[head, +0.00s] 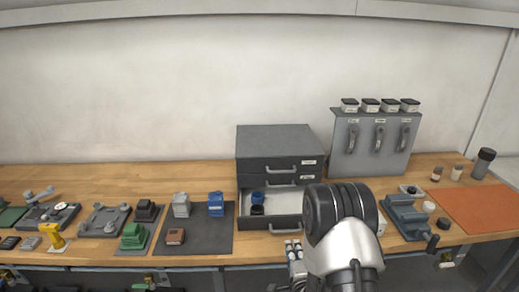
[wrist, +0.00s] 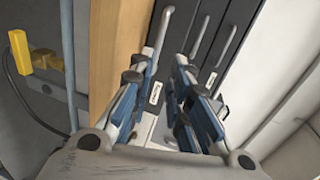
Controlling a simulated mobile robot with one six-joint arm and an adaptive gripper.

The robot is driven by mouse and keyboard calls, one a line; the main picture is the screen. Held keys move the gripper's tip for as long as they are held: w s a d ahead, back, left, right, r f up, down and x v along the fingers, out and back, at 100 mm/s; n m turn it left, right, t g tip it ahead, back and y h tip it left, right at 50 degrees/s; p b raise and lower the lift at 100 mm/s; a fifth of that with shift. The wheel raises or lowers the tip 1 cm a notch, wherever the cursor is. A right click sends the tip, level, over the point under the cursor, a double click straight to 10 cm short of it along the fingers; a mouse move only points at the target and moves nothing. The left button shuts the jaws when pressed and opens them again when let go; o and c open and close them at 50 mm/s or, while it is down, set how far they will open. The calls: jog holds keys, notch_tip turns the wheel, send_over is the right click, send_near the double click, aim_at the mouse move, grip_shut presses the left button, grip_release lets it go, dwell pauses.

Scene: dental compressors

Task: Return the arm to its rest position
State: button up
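My arm stands in front of the bench at right of centre in the head view, its dark rounded joint and pale link covering part of the bench edge. My gripper (wrist: 168,65) shows in the wrist view, with a clear gap between its two blue-and-grey fingers and nothing held between them. Beyond the fingers are the wooden bench edge (wrist: 112,50) and dark drawer fronts (wrist: 205,45), seen tilted.
The grey drawer cabinet (head: 275,140) has its bottom drawer (head: 284,222) pulled out, with a blue-and-black item (head: 257,203) inside. Fixtures and blocks line the left bench. A tool rack (head: 373,145), a blue-grey vise (head: 405,217) and an orange mat (head: 478,208) are at right.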

jog(key=s+r+n+g, duration=0.2)
jog(key=s+r+n, duration=0.15)
jog(key=r, duration=0.45)
jog(key=s+r+n+g, duration=0.25)
jog(key=r+n, duration=0.25)
jog(key=r, duration=0.4)
jog(key=s+r+n+g, duration=0.2)
jog(key=s+n, duration=0.1)
jog(key=s, duration=0.6)
jog(key=s+r+n+g, duration=0.2)
jog(key=s+r+n, duration=0.1)
jog(key=s, duration=0.7)
jog(key=s+r+n+g, duration=0.2)
jog(key=s+n, duration=0.1)
jog(key=s, duration=0.7)
jog(key=shift+r, duration=0.25)
